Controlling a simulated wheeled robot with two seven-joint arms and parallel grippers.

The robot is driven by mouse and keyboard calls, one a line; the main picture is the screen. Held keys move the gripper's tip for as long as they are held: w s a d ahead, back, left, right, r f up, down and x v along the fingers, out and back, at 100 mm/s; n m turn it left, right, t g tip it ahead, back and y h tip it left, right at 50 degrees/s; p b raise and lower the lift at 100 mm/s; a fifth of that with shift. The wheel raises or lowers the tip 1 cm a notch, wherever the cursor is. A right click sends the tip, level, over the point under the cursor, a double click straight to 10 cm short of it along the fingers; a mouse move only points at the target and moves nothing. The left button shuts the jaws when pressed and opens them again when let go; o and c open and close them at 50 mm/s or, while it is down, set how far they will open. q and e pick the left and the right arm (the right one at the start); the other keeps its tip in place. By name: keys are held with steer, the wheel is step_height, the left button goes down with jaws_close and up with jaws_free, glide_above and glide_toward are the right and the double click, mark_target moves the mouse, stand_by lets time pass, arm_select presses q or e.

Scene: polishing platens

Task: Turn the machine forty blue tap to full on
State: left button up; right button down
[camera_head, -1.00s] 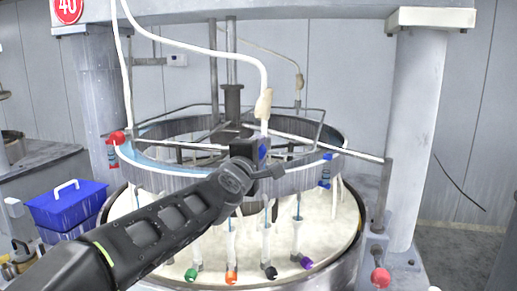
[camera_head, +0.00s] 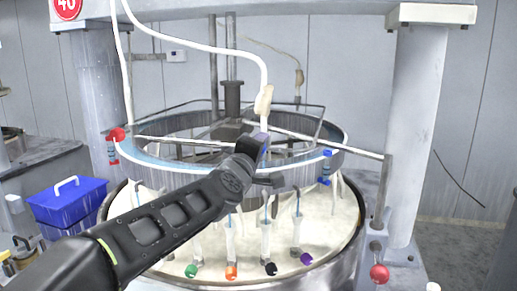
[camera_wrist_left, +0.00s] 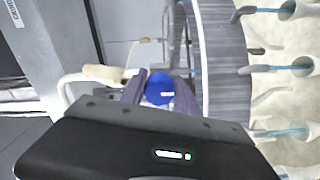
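The blue tap shows in the left wrist view as a round blue knob (camera_wrist_left: 158,87) with a small white mark. It fills the gap between the two fingers of my left gripper (camera_wrist_left: 160,90), which appears shut on it. In the head view my left gripper (camera_head: 255,146) is at the front rim of the machine's raised ring (camera_head: 178,178), just below the white hose, and mostly hides this tap. Machine forty carries a red number sign (camera_head: 67,8) at top left. My right gripper is not in view.
A red tap (camera_head: 117,135) is at the ring's left, and another blue fitting (camera_head: 326,168) at its right. A white hose (camera_head: 225,54) curves down near my gripper. A blue box (camera_head: 68,206) stands at left.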

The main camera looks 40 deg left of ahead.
arm_select(q)
steer(key=o, duration=0.5)
steer(key=shift+c, duration=0.2)
steer(key=shift+s+d, duration=0.1)
steer(key=b+v, duration=0.1)
steer(key=v, duration=0.6)
steer(key=shift+s+b, duration=0.25)
steer(key=shift+b, duration=0.15)
steer(key=shift+d, duration=0.1)
